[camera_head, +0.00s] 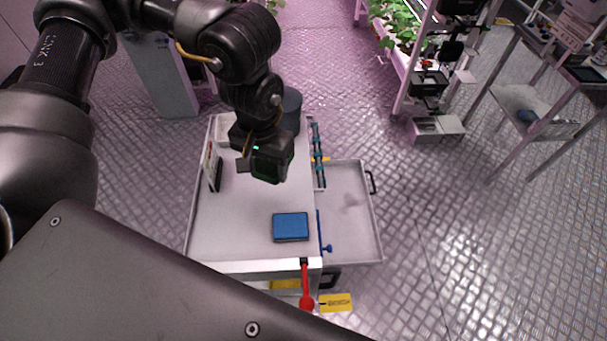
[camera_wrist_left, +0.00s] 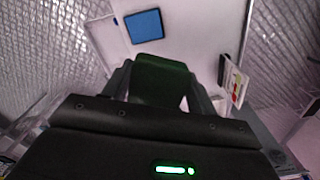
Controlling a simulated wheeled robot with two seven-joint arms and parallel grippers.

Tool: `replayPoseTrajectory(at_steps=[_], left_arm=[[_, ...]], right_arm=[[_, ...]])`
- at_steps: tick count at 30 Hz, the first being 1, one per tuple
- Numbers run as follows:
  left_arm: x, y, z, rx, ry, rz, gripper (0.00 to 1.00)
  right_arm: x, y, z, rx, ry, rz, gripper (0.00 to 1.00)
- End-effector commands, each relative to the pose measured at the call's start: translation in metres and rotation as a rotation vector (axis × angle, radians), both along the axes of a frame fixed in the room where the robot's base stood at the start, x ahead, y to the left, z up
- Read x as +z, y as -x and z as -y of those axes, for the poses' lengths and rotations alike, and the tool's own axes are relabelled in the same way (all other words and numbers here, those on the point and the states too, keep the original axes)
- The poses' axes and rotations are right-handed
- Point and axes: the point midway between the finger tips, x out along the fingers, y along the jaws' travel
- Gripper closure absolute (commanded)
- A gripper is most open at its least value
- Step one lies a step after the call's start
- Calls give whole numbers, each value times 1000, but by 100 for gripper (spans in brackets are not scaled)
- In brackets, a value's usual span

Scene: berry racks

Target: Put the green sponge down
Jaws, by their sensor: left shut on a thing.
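The green sponge (camera_wrist_left: 162,80) is dark green and sits between the fingers of my left gripper (camera_wrist_left: 160,85) in the left wrist view. In the head view the left gripper (camera_head: 268,170) is over the grey cart top (camera_head: 235,225), with the dark green sponge (camera_head: 270,168) at its tip. The gripper is shut on the sponge and appears to hold it above the surface. A blue sponge-like block (camera_head: 290,226) lies flat on the cart top, nearer the front edge; it also shows in the left wrist view (camera_wrist_left: 144,26). My right gripper is not in view.
A small upright holder with cards (camera_head: 213,170) stands at the cart's left edge. An open side tray (camera_head: 350,205) is on the right. A red-handled tool (camera_head: 306,290) hangs at the front. The cart top between holder and blue block is clear. Shelves (camera_head: 530,100) stand far right.

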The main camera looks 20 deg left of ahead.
Motion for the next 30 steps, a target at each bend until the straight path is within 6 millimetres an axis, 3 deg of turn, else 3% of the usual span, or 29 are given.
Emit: replayPoseTrajectory(at_steps=[5, 8, 30], left_arm=[[-6, -3, 2, 85, 0, 2, 79], [-15, -9, 6, 240, 2, 6, 79], [-92, -70, 43, 2177, 33, 8, 79]], right_arm=[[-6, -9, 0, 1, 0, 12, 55], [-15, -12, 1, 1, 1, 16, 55], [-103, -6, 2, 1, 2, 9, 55]])
